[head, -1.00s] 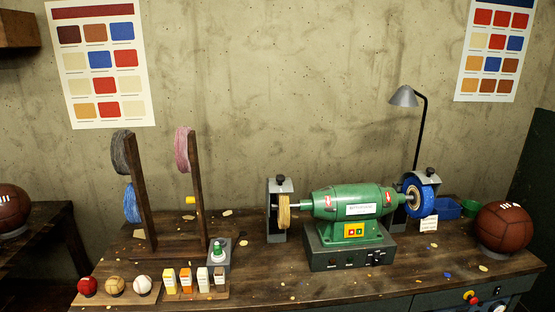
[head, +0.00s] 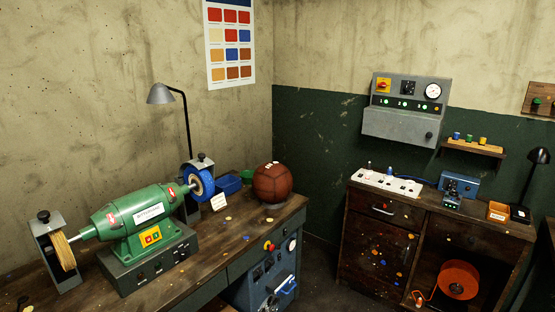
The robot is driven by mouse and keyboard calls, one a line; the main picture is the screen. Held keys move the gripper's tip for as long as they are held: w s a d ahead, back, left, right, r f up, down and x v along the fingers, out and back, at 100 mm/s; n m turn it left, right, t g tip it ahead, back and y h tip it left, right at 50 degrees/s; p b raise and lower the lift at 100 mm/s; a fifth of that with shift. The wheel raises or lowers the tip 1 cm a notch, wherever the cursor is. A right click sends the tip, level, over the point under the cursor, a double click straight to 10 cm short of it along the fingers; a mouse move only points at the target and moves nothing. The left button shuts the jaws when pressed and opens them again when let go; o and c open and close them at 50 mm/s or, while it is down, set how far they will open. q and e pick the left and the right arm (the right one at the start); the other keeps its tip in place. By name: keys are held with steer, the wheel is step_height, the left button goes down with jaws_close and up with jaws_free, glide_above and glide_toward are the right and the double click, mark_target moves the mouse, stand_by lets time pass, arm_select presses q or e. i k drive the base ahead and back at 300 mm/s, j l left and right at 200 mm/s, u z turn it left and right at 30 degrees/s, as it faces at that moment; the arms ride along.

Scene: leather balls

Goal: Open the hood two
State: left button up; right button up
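A green bench buffing machine (head: 145,217) stands on the wooden workbench at the left in the head view. A grey hood (head: 44,227) with a black knob stands around the tan wheel (head: 66,254) at its left end. A second grey hood (head: 201,164) with a black knob stands behind the blue wheel (head: 204,184) at its right end. No label shows which one is hood two, and I cannot tell whether either is open. Neither of my grippers is in view.
A grey lamp (head: 161,94) stands behind the machine. A wooden cabinet (head: 375,245) stands at the right under a grey wall panel (head: 407,121). Floor shows between bench and cabinet.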

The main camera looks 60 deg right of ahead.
mark_target(202, 162)
steer(key=z, duration=1.65)
